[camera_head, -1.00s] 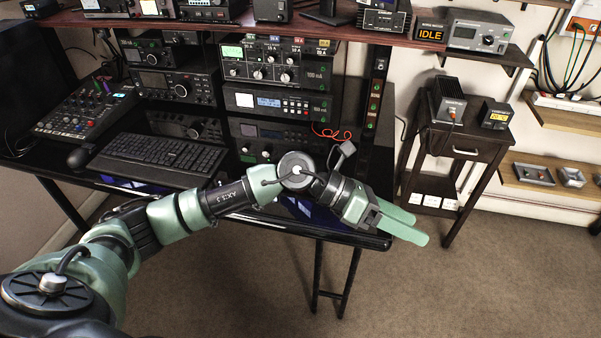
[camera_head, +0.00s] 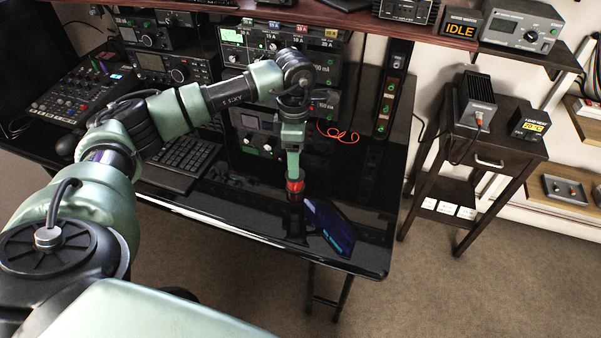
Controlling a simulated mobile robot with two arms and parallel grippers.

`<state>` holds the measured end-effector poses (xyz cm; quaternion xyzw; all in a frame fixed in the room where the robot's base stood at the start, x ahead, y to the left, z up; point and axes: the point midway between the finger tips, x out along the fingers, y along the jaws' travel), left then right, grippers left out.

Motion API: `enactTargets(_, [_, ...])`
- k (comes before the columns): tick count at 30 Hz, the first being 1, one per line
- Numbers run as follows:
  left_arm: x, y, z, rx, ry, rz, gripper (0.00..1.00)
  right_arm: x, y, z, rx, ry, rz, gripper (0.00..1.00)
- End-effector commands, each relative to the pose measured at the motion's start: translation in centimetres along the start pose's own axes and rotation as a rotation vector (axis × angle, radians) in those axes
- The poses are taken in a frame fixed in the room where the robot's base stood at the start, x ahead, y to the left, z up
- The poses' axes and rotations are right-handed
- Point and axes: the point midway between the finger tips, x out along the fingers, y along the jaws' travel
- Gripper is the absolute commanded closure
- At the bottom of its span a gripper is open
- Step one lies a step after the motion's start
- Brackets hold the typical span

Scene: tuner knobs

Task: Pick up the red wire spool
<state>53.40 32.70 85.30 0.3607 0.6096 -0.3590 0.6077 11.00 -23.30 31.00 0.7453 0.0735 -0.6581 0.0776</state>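The red wire spool (camera_head: 295,186), a small red cylinder with a dark lower part, is on or just above the glossy black desk, near its front. My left gripper (camera_head: 293,172) points down with its green fingers at the top of the spool. The fingers are seen edge-on, so I cannot tell whether they are open or shut on it, nor whether the spool touches the desk. My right gripper is not in view.
A dark tablet-like panel (camera_head: 330,226) lies on the desk just right of the spool. A keyboard (camera_head: 182,160) is to the left, and radio equipment (camera_head: 262,138) stands behind. An orange-red cable (camera_head: 338,132) lies behind right. A small side table (camera_head: 490,150) stands at the right.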

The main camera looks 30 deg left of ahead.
Motion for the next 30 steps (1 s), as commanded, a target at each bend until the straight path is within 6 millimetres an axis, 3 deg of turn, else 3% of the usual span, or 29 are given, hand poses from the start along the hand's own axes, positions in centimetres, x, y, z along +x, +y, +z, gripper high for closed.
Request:
enactTargets(3, [1.4, -0.2, 0.0, 0.001, 0.000, -0.003, 0.36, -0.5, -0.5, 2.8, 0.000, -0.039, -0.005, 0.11])
enactTargets(7, [3.1, -0.5, 0.0, 0.002, 0.001, -0.005, 0.36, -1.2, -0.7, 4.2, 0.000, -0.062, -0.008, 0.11])
enactTargets(13, [5.8, -0.6, 0.1, 0.001, -0.002, -0.002, 0.36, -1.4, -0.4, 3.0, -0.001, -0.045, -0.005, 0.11])
enactTargets(18, [6.3, -0.6, 0.1, 0.001, -0.003, -0.001, 0.36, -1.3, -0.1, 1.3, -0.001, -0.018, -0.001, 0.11])
enactTargets(22, [6.3, -0.6, 0.1, 0.001, -0.003, -0.001, 0.36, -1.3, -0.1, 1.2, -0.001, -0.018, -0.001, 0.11])
enactTargets(28, [6.3, -0.6, 0.1, 0.001, -0.003, -0.001, 0.92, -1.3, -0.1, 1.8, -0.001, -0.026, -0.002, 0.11])
enactTargets(29, [6.3, -0.6, 0.1, 0.001, -0.003, -0.001, 0.98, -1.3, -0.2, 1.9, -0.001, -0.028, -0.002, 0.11])
enactTargets(30, [6.3, -0.6, 0.1, 0.001, -0.004, 0.000, 0.98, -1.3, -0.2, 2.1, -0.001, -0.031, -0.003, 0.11])
